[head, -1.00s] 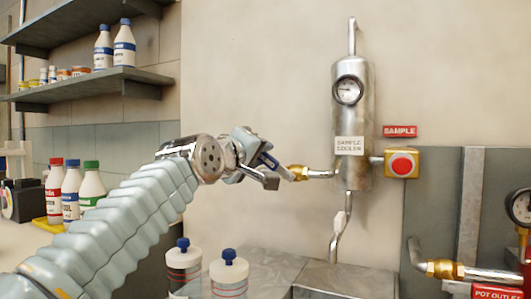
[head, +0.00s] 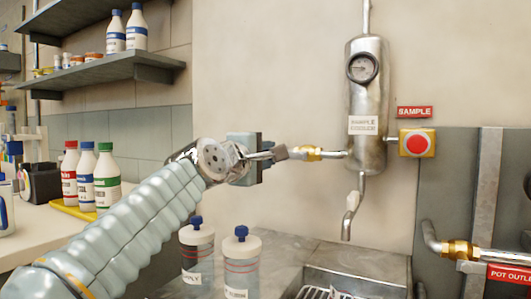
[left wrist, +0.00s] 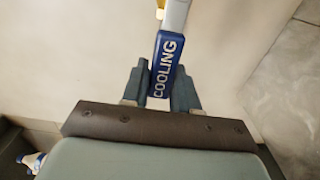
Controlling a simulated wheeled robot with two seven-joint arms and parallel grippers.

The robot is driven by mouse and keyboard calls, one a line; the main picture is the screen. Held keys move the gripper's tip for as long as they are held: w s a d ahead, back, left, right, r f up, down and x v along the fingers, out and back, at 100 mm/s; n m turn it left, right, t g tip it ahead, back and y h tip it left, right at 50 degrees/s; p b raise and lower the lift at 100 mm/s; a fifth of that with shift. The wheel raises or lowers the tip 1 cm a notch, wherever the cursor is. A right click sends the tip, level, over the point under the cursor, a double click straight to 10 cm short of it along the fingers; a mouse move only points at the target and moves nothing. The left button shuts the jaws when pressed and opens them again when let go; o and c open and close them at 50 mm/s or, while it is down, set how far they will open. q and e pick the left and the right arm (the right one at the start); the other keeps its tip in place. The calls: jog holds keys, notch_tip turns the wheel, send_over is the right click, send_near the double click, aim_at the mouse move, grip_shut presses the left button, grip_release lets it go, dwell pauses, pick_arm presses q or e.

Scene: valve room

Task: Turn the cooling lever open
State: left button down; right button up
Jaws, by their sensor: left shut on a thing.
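The cooling lever has a blue sleeve lettered COOLING (left wrist: 166,65) and shows upright in the left wrist view, between my two fingers. My left gripper (left wrist: 160,88) is shut on this sleeve. In the head view my left gripper (head: 265,158) is left of the sample cooler (head: 368,95), at the brass valve fitting (head: 308,153) on its side pipe. The gripper mostly hides the lever there, so its exact angle is hard to tell. My right gripper is in neither view.
A red push button (head: 417,143) sits right of the cooler. Two bottles with blue caps (head: 197,250) (head: 240,262) stand below my left arm, beside a metal sink (head: 375,262). Shelves (head: 110,68) and reagent bottles (head: 86,178) are at left. The pot outlet pipe (head: 490,253) is at lower right.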

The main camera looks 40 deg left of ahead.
pick_arm(q)
jog(key=shift+f, duration=0.15)
jog(key=c, duration=0.9)
grip_release()
jog(key=shift+c, duration=0.2)
jog(key=b+v, duration=0.1)
jog(key=v, duration=1.2)
jog(key=shift+s, duration=0.4)
